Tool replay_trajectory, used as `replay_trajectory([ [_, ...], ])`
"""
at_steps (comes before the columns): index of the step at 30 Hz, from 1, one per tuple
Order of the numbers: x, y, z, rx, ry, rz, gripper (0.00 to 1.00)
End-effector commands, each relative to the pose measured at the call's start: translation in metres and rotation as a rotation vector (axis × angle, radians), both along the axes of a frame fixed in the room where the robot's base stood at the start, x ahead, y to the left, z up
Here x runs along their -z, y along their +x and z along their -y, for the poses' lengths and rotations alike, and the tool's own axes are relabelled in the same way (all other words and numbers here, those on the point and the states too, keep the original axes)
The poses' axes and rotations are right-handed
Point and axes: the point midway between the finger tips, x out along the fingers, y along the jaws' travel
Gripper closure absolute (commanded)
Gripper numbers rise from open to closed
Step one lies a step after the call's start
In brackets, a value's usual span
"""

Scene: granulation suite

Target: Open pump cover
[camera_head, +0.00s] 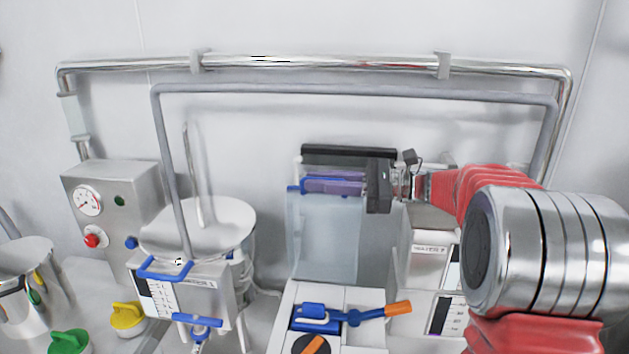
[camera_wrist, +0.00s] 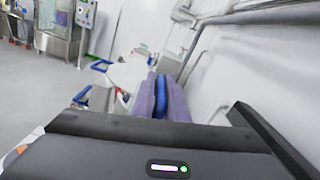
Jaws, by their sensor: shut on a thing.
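The pump cover is most likely the clear grey, tilted panel (camera_head: 322,238) standing up behind the white pump housing (camera_head: 367,335) in the head view. A blue handle (camera_head: 293,189) runs along its upper edge. My gripper (camera_head: 333,187), with purple pads, reaches in from the right and is shut on this handle. In the wrist view my gripper (camera_wrist: 160,88) has the blue handle (camera_wrist: 160,98) between its purple pads. Part of the handle is hidden by the pads.
A blue lever with an orange end (camera_head: 397,309) lies on the housing below. To the left stand a panel box (camera_head: 182,295) with blue handles and a round steel vessel (camera_head: 222,218). Grey pipes (camera_head: 350,88) run along the wall behind. White boxes (camera_head: 430,265) stand close right.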

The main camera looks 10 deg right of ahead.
Motion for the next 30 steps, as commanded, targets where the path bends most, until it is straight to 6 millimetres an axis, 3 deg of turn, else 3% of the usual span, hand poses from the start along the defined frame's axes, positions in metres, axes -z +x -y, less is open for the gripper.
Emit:
replay_trajectory([
  [11,-0.0015,-0.0020,0.0035,0.007,-0.001,0.010,1.00],
  [12,-0.0016,-0.0019,0.0036,0.008,-0.001,0.010,0.84],
  [18,-0.0010,-0.0017,0.0041,0.009,-0.002,0.009,0.70],
  [30,-0.0004,-0.0031,0.0113,0.012,-0.002,0.008,0.70],
])
